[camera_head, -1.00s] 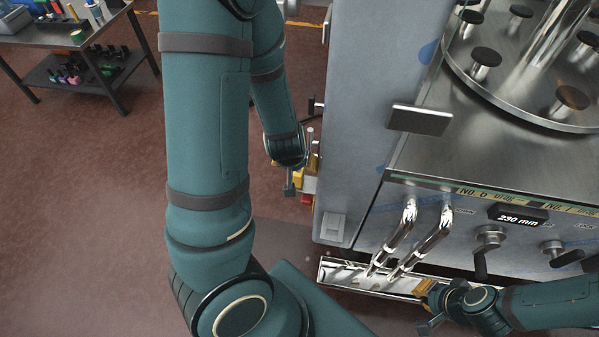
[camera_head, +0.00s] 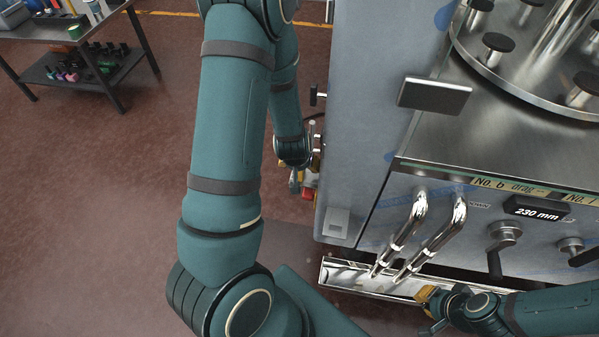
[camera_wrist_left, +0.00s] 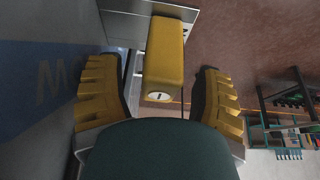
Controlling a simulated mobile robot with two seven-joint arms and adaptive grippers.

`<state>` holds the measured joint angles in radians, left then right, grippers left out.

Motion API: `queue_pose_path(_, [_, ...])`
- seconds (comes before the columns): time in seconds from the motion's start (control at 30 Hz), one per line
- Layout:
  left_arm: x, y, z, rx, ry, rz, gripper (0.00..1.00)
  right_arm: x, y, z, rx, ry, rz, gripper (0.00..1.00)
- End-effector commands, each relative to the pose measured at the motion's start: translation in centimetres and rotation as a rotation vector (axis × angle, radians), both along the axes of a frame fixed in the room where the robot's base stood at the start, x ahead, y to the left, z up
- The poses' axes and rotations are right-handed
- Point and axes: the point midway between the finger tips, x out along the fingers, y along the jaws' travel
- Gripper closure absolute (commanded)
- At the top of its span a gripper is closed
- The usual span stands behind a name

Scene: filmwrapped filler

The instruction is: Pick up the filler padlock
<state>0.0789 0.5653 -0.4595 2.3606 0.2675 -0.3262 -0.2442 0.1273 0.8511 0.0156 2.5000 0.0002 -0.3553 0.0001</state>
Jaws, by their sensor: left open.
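The yellow padlock (camera_wrist_left: 165,45) shows in the left wrist view as a block with a round keyhole face toward the camera. My left gripper (camera_wrist_left: 156,72) is open, with one yellow ridged finger on each side of the padlock. Gaps show between the padlock and both fingers. In the head view my left gripper (camera_head: 306,182) is beside the machine's left side, small and partly hidden, and I cannot make out the padlock clearly there. My right gripper (camera_head: 430,312) is low by the steel tray; its opening is unclear.
The filling machine (camera_head: 470,240) stands at right, with two steel nozzles (camera_head: 425,240) over a shiny tray (camera_head: 350,277). Its grey side panel (camera_head: 365,120) is close to my left arm. A workbench (camera_head: 75,40) stands far left. The floor between is clear.

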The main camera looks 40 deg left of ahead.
Motion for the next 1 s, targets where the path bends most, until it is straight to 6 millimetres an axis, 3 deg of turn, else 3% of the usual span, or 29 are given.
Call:
queue_pose_path(0.07, [0.24, 0.12, -0.81, 0.000, 0.001, -0.001, 0.33, 0.07, -0.01, -0.42, 0.000, -0.002, -0.001, 1.00])
queue_pose_path(0.3, [0.32, 0.13, -0.70, 0.000, -0.001, -0.001, 0.35, 0.09, -0.01, -0.28, 0.000, -0.002, -0.001, 1.00])
queue_pose_path(0.5, [0.31, 0.13, -0.69, 0.000, 0.000, -0.001, 1.00, 0.08, -0.01, -0.29, 0.000, -0.002, -0.001, 1.00])
queue_pose_path(1.0, [0.31, 0.16, -0.62, 0.000, 0.000, -0.001, 1.00, 0.06, -0.01, -0.19, 0.000, -0.002, -0.001, 1.00])
